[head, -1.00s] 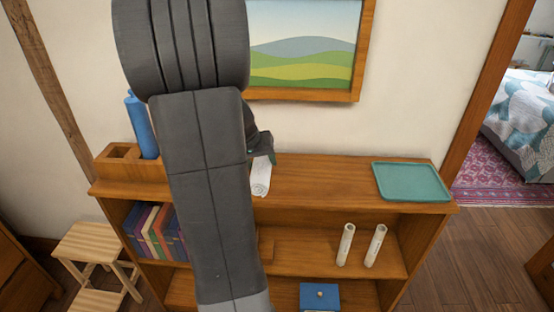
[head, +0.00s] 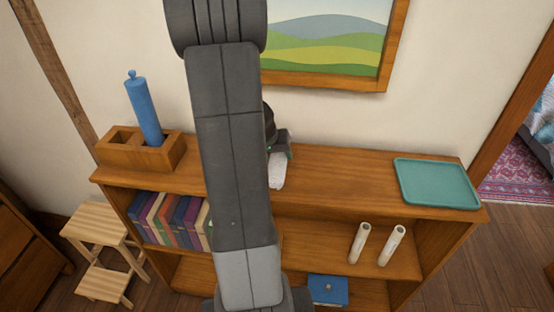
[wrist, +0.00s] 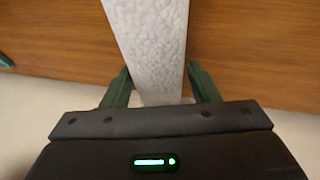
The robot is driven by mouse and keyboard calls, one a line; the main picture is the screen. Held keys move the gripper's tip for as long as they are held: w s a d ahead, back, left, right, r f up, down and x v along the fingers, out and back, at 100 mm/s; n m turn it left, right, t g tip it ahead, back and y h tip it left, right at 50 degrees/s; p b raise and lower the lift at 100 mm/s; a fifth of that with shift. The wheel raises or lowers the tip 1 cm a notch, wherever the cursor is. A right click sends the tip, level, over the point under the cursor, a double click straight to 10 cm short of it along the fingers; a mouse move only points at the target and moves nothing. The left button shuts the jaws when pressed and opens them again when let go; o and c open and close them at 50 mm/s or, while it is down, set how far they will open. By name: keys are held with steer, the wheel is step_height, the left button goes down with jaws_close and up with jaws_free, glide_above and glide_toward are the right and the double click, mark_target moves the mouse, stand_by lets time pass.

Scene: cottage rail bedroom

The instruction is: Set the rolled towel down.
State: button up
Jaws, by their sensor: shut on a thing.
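The rolled towel (head: 277,174) is white and shows beside my forearm in the head view, over the top board of the wooden bookcase (head: 340,180). In the wrist view the towel (wrist: 148,40) is a long, pale, textured roll running away between the green fingers. My gripper (wrist: 158,72) is shut on it near its close end. In the head view my gripper (head: 280,147) is partly hidden behind my arm. I cannot tell whether the towel touches the board.
A teal tray (head: 437,183) lies at the right end of the top. A wooden box (head: 118,152) holding a blue bottle-like object (head: 144,112) stands at the left end. The top between towel and tray is clear. Books and two pale rolls stand below.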

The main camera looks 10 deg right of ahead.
steer(key=shift+f, duration=0.85)
steer(key=shift+f, duration=0.2)
steer(key=o, duration=1)
steer(key=shift+o, duration=0.2)
steer(key=shift+r, duration=0.1)
